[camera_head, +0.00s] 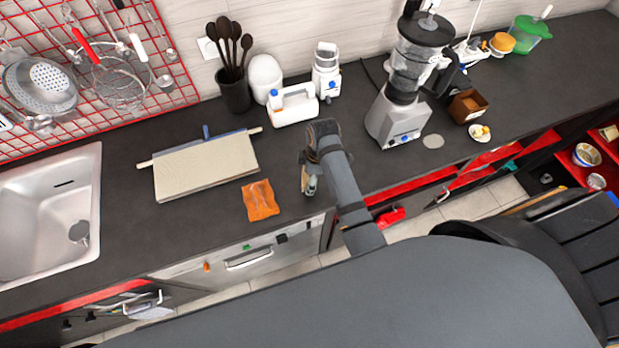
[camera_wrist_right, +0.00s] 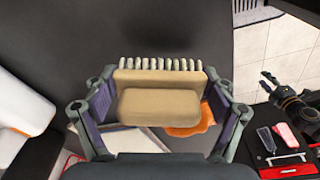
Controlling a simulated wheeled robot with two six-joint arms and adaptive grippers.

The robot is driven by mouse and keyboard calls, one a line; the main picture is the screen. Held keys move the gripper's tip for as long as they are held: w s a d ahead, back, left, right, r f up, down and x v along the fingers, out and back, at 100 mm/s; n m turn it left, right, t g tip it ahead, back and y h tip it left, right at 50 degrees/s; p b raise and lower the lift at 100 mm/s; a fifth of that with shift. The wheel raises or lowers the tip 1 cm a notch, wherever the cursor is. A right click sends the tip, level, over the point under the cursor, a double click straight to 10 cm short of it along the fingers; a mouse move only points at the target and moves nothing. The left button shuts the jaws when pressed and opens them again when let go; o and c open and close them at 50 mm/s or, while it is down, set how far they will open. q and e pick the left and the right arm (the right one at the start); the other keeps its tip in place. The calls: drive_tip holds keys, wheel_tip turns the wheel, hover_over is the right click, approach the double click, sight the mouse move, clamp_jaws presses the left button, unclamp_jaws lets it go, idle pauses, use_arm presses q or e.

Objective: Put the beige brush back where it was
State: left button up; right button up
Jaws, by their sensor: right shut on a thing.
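The beige brush (camera_wrist_right: 160,107) is held between the fingers of my right gripper (camera_wrist_right: 162,100) in the right wrist view. Its pale bristles point toward the top of that picture. In the head view my right gripper (camera_head: 309,172) is above the front part of the dark counter, right of the orange cloth; the brush is mostly hidden there. The red utensil grid (camera_head: 182,84) hangs on the wall at the upper left, away from the gripper. A dark jointed part that looks like my left gripper (camera_wrist_right: 290,98) shows at the right wrist view's right edge; its jaws are unclear.
The orange cloth (camera_head: 260,200) and a pale board (camera_head: 205,167) lie on the counter (camera_head: 120,180). The sink (camera_head: 50,210) is at the left. A utensil holder (camera_head: 234,96), a white bottle (camera_head: 293,106) and a blender (camera_head: 398,118) stand along the back.

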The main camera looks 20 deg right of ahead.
drive_tip(key=shift+w+a+f+p, duration=0.1)
drive_tip(key=shift+a+f+p, duration=0.05)
drive_tip(key=shift+f+p, duration=0.25)
wheel_tip(320, 180, down, 2)
drive_tip(key=shift+f+p, duration=0.15)
drive_tip(key=shift+p, duration=0.3)
drive_tip(key=shift+f, duration=0.25)
drive_tip(key=o, duration=1.4)
drive_tip(key=r, duration=0.4)
drive_tip(key=d+r, duration=0.1)
drive_tip(key=r, duration=0.7)
drive_tip(key=shift+s+d, duration=0.15)
drive_tip(key=shift+s, duration=0.2)
